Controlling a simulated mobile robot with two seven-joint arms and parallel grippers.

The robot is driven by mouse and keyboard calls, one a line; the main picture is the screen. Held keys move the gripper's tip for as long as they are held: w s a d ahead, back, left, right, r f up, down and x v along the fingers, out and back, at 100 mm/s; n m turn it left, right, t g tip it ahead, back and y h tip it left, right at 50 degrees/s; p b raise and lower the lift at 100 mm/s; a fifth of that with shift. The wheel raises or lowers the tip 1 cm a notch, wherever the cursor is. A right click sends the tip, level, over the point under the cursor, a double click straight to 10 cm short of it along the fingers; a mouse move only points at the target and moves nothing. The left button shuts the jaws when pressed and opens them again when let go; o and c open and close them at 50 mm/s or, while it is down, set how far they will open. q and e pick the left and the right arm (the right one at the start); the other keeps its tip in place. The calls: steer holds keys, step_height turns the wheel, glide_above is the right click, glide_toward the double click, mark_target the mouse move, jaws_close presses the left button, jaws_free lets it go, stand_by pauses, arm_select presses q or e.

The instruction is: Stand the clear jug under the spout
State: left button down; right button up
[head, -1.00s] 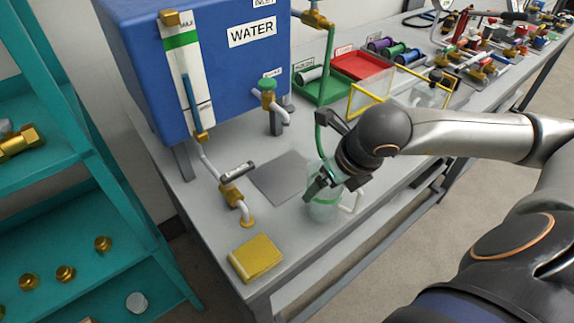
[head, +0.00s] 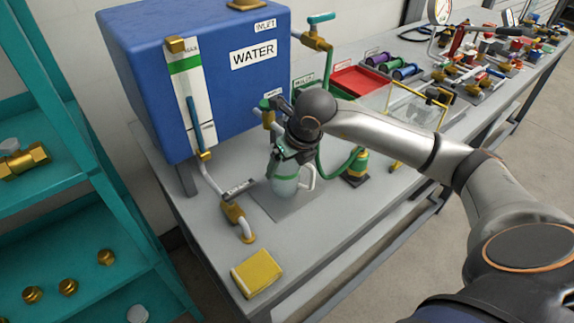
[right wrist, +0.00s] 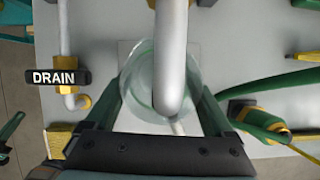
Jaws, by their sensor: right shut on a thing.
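The clear jug (head: 287,184) is upright with a green band and a pale handle on its right side. My right gripper (head: 284,154) is shut on its upper part. The jug is over the grey square plate (head: 262,203); I cannot tell whether its base touches it. In the right wrist view my gripper's fingers (right wrist: 163,98) flank the jug's round rim (right wrist: 137,80). The pale spout pipe (right wrist: 171,55) crosses above its mouth there. In the head view my gripper hides most of the spout. My left gripper is out of view.
The blue water tank (head: 215,100) stands behind. The drain valve (head: 232,212) is left of the plate and a yellow cloth (head: 257,272) lies in front. A green hose (head: 325,100) and a green-and-brass fitting (head: 355,168) are close on the right.

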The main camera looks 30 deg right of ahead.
steer(key=shift+s+f, duration=0.15)
steer(key=shift+f, duration=0.45)
steer(key=shift+f, duration=0.15)
steer(key=o, duration=1.1)
steer(key=v, duration=1.2)
steer(key=shift+d, duration=0.1)
